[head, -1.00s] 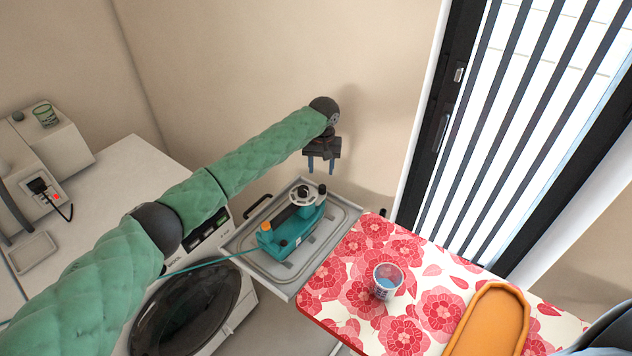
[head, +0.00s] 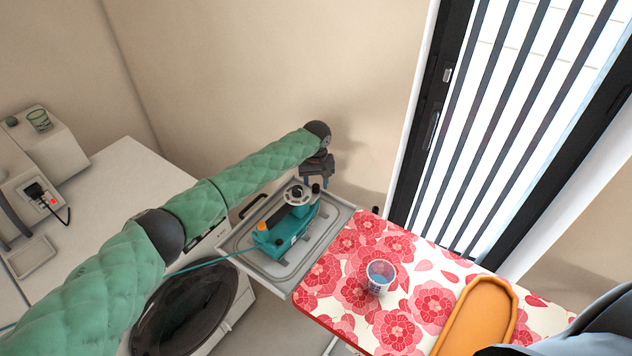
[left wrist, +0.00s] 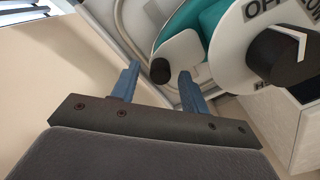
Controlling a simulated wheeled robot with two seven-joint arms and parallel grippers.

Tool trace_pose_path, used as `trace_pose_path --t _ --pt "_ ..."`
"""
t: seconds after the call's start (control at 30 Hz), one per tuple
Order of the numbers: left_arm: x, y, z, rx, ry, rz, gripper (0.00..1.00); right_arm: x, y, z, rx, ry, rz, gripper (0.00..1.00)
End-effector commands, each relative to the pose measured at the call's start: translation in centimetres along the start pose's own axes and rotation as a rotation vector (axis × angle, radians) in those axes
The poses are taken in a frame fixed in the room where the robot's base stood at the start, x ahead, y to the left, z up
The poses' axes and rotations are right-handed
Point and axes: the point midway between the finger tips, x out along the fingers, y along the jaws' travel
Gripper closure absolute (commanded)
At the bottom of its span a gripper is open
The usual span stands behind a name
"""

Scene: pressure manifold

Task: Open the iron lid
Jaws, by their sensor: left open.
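The teal iron (head: 287,233) sits on a grey tray (head: 279,280). It has a pale round dial (head: 298,194) on top, an orange part at its near-left end and a teal cord running left. The dial also shows in the left wrist view (left wrist: 233,62), with lettering and a black knob. A small dark-and-white knob (left wrist: 179,58) stands beside the dial. My left gripper (head: 317,184) is open and empty, just behind and right of the dial. In the wrist view its blue fingers (left wrist: 157,88) point toward the small knob, apparently still apart from it. My right gripper is not in view.
A flowered ironing board (head: 405,335) lies right of the tray, with a cup (head: 380,276) and an orange tray (head: 478,318) on it. A washing machine (head: 190,305) stands below left. The wall is close behind the gripper.

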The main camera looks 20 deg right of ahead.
Motion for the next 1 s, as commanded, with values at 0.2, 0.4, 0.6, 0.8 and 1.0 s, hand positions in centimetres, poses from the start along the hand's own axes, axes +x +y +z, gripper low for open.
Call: trace_pose_path --t 0.2,0.4,0.6,0.8,1.0 --pt "0.77 0.0 0.0 0.0 0.001 0.001 0.55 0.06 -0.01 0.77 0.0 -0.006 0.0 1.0" --pt "0.8 0.01 0.01 0.001 0.001 0.0 0.57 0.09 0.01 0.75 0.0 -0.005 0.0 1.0" --pt "0.78 0.01 0.01 0.001 0.001 0.0 0.96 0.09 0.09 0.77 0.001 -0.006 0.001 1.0" --pt "0.79 0.01 0.01 0.007 0.001 0.0 1.0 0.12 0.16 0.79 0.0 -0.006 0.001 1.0" --pt "0.9 0.01 0.07 0.059 0.0 0.0 1.0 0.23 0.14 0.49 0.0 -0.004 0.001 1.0"
